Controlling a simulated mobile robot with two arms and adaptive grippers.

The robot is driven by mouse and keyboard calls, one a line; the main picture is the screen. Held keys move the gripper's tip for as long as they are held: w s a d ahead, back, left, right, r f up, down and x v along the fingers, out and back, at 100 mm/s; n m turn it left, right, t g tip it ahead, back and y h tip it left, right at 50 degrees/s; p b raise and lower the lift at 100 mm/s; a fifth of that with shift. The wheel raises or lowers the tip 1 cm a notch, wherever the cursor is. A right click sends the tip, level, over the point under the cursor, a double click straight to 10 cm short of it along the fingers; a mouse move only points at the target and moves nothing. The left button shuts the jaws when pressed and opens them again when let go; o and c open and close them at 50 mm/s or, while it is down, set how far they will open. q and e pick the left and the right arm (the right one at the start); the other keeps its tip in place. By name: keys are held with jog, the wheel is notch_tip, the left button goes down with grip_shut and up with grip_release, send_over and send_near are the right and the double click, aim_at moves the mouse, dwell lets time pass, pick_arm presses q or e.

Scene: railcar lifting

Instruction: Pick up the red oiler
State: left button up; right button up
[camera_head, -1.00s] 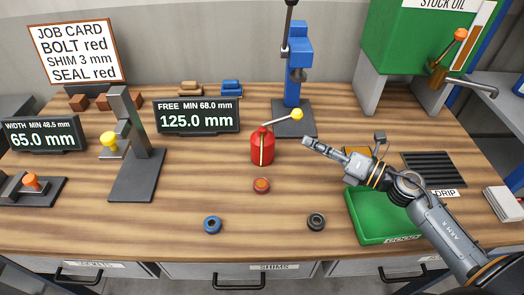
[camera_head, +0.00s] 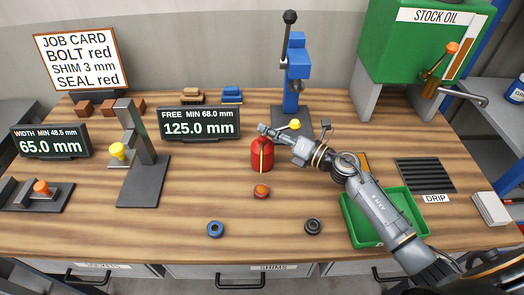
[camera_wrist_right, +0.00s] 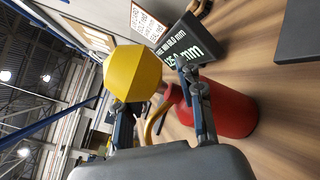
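My right gripper (camera_head: 270,131) is at the top of the oiler. In the wrist view its fingers (camera_wrist_right: 164,100) are apart, with the oiler's neck and handle region between or just beyond them. Contact cannot be made out. My left gripper is in neither view.
A blue press (camera_head: 297,75) stands behind the oiler, and a display reading 125.0 mm (camera_head: 199,123) is to its left. A green tray (camera_head: 357,228) is under my right arm.

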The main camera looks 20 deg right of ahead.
jog(key=shift+c, duration=0.9)
grip_shut()
jog(key=shift+r, duration=0.2)
